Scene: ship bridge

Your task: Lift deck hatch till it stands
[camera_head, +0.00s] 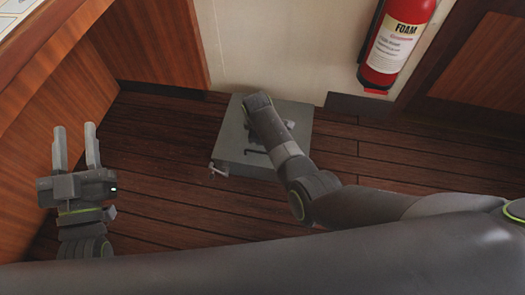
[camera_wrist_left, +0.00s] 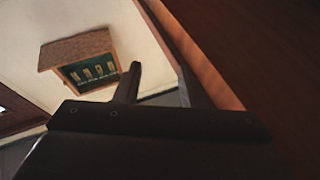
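The deck hatch (camera_head: 232,135) is a grey, square, low box-like lid on the plank floor by the wall, lying flat as far as I can see. A dark bar handle (camera_head: 256,152) is on its top, and a small light latch (camera_head: 217,171) is at its front left corner. My right arm reaches in from the right, and its wrist is over the hatch. The right fingers are hidden or too dark to make out, so contact with the handle cannot be told. My left gripper (camera_head: 75,130) is open and empty, left of the hatch; its spread fingers show in the left wrist view (camera_wrist_left: 160,82).
A red foam extinguisher (camera_head: 397,45) hangs on the wall at the upper right. Wooden panelling (camera_head: 62,95) stands close to my left gripper. The plank floor (camera_head: 165,165) is clear between that gripper and the hatch. The left wrist view shows a wooden wall box (camera_wrist_left: 82,60).

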